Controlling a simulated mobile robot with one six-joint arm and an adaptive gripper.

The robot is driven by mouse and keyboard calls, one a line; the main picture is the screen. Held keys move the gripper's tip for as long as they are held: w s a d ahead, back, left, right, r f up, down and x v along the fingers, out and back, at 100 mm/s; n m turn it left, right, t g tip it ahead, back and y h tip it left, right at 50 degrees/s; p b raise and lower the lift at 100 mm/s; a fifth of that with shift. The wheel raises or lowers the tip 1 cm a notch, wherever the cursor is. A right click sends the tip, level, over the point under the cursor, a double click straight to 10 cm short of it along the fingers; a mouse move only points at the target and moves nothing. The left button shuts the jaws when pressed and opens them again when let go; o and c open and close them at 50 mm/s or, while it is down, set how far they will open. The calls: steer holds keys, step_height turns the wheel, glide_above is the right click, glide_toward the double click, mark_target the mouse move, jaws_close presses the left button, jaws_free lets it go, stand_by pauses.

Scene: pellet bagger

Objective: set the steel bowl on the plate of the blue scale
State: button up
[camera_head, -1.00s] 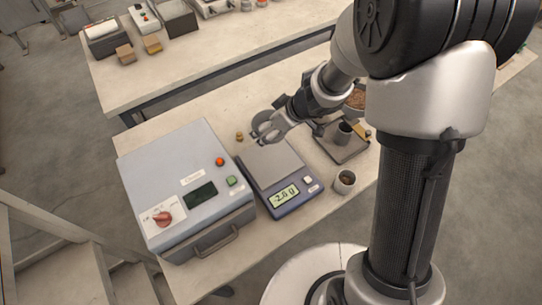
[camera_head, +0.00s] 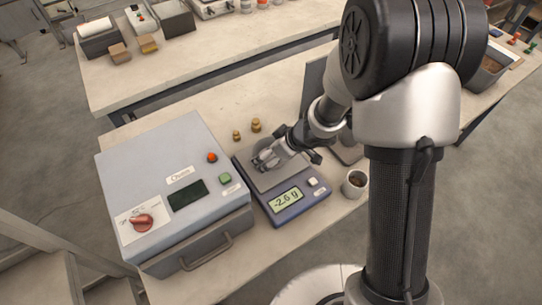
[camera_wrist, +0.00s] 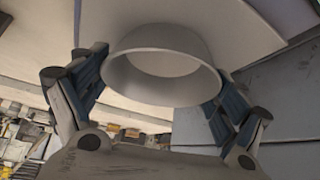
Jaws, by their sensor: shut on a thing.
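The steel bowl (camera_wrist: 165,65) is between the two fingers of my gripper (camera_wrist: 160,88) in the wrist view, with the fingers closed on its sides. The blue scale (camera_head: 290,208) stands on the near bench, and its display reads -2.6 g. Its grey plate (camera_head: 268,182) lies under my gripper (camera_head: 265,158) in the head view. The bowl (camera_head: 265,147) shows only partly there, over the far part of the plate. Whether the bowl touches the plate cannot be told.
A grey machine (camera_head: 165,165) with a red knob stands close left of the scale. Two small brass weights (camera_head: 256,126) stand behind the plate. A cup (camera_head: 354,184) with dark contents stands at right. The bench behind the weights is clear.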

steer(key=shift+f, duration=0.15)
steer(key=o, duration=0.8)
steer(key=shift+o, duration=0.2)
